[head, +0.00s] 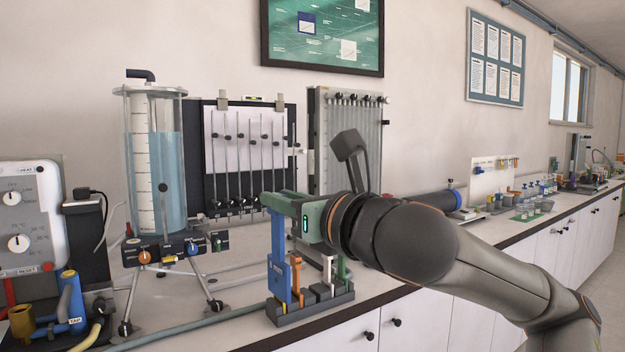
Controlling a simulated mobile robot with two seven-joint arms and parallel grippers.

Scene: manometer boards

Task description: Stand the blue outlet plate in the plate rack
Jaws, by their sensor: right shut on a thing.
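The blue outlet plate (278,248) is upright at the left end of the grey plate rack (312,306), its lower end down at the rack. I cannot tell whether it is fully seated in a slot. My right gripper (288,203) reaches in from the right and is shut on the top of the blue plate. An orange plate (296,277) stands in the rack just right of the blue one. White and green plates stand further right in it, partly under my gripper. My left gripper is not in view.
A tall water cylinder (158,160) on tripod legs stands left of the rack, with a manometer board (245,150) behind. A blue tap piece (71,300) and a hose lie at front left. The bench's front edge is close to the rack.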

